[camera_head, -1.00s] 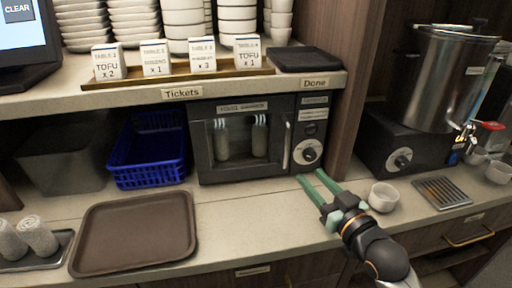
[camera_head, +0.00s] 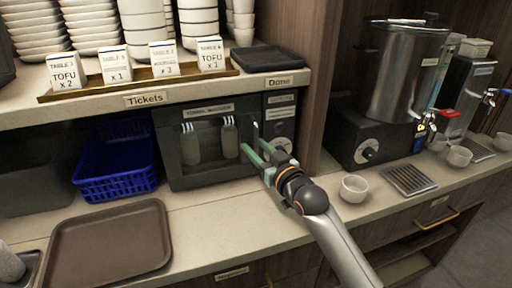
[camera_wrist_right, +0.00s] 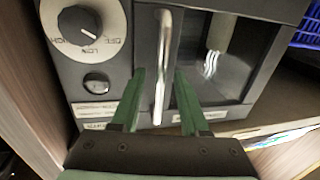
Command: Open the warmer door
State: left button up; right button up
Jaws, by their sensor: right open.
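The warmer (camera_head: 183,172) is a dark box under the shelf, with a glass door (camera_head: 207,142) that looks shut. Two pale rolled items (camera_head: 229,138) show behind the glass. My right gripper (camera_head: 256,150) is at the door's right side and partly covers the handle. In the right wrist view the upright metal handle (camera_wrist_right: 163,65) stands between the two open green fingers of my right gripper (camera_wrist_right: 157,100). The fingers are on either side of it, with gaps visible. The control knob (camera_wrist_right: 78,25) is to the left of the handle there. My left gripper is not in view.
A brown tray (camera_head: 62,240) lies on the counter in front, left of the arm. A blue basket (camera_head: 115,185) is left of the warmer. A white bowl (camera_head: 354,188) and a drip grate (camera_head: 409,180) are to the right. The shelf (camera_head: 200,92) overhangs the warmer.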

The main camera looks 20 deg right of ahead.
jog(key=shift+w, duration=0.2)
grip_shut()
dwell(0.3)
dwell(1.1)
